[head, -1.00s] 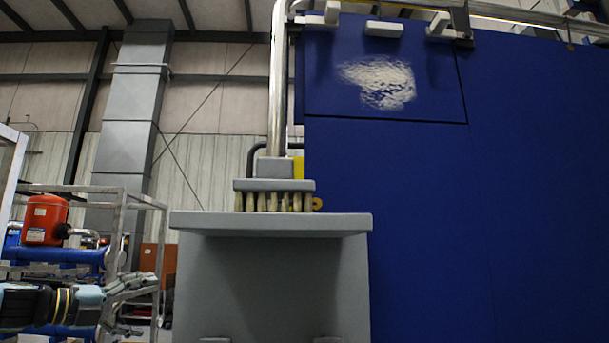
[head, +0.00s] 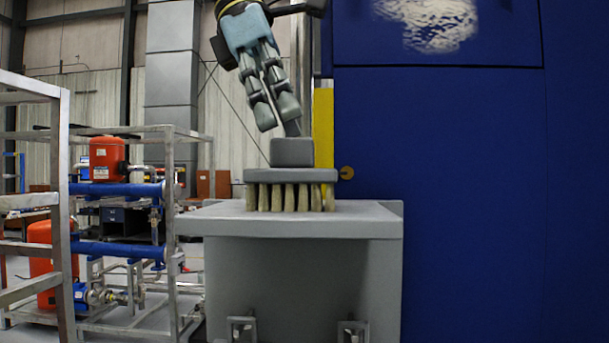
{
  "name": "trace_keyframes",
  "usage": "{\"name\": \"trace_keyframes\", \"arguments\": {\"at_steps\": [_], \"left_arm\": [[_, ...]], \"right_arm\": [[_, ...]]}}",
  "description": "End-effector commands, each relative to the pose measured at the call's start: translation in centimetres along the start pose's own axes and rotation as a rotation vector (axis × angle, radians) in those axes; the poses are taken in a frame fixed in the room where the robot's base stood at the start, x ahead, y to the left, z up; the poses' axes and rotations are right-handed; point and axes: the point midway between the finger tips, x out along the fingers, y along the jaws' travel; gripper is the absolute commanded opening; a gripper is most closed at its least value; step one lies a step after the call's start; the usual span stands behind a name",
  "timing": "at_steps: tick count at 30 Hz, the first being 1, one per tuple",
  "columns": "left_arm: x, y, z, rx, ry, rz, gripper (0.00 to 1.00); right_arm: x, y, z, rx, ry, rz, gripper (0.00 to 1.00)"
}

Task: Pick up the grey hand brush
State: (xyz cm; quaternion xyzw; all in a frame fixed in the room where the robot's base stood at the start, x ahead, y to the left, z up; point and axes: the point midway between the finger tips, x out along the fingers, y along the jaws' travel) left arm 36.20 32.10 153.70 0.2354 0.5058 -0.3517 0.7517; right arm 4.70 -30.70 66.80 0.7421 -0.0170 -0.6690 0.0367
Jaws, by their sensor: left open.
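The grey hand brush (head: 291,175) stands bristles down on top of the grey cabinet (head: 300,228), with its block-shaped grip on top. My left gripper (head: 276,113) hangs above the brush, pointing down and slightly to the right. It is open and empty, and its fingertips are a little above and left of the brush's grip. From this angle I cannot tell how far in front of or behind the brush they are. My right gripper is not in view.
A blue wall panel (head: 440,200) rises to the right, close behind the cabinet. A yellow upright piece (head: 323,130) stands behind the brush. Metal frames with red tanks (head: 108,159) and blue pipes are at left.

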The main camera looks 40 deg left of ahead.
Motion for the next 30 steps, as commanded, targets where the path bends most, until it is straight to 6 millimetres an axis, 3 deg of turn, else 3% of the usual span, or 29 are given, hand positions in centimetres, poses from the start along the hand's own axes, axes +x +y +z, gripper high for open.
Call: {"name": "trace_keyframes", "arguments": {"at_steps": [16, 25, 30], "left_arm": [[6.7, -0.1, 0.1, -0.004, 0.001, -0.002, 0.91], [7.5, -0.1, 0.1, -0.003, -0.004, 0.001, 0.91], [7.4, -0.1, 0.2, -0.003, -0.004, 0.001, 0.69]], "right_arm": [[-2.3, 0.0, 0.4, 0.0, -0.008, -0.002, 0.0], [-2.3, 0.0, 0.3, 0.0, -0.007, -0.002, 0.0], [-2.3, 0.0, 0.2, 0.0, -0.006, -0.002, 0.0]]}}
